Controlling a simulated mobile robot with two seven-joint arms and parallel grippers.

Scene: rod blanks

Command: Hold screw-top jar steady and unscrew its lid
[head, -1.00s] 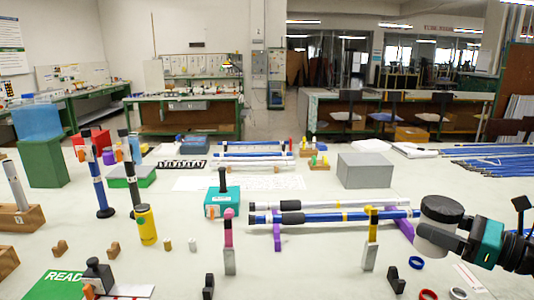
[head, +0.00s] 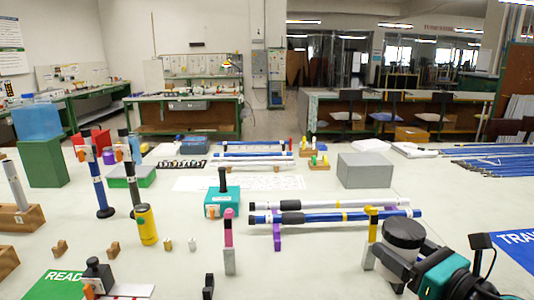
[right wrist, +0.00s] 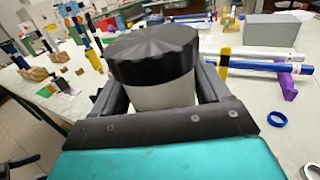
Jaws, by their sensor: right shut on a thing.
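The screw-top jar has a broad black ribbed lid (head: 404,231) and a pale body (head: 393,261). It is at the lower right of the head view and large in the middle of the right wrist view, where the lid (right wrist: 153,52) sits on the white body (right wrist: 163,96). My right gripper (head: 400,265) is shut on the jar's body below the lid, with one dark finger on each side. The jar's underside is hidden, so I cannot tell whether it touches the table. My left gripper is not in view.
A yellow-topped post (head: 372,222) stands close to the jar's left. Behind are blue and white rods (head: 335,216) on purple supports and a grey box (head: 365,170). A blue mat (head: 518,246) lies at the right.

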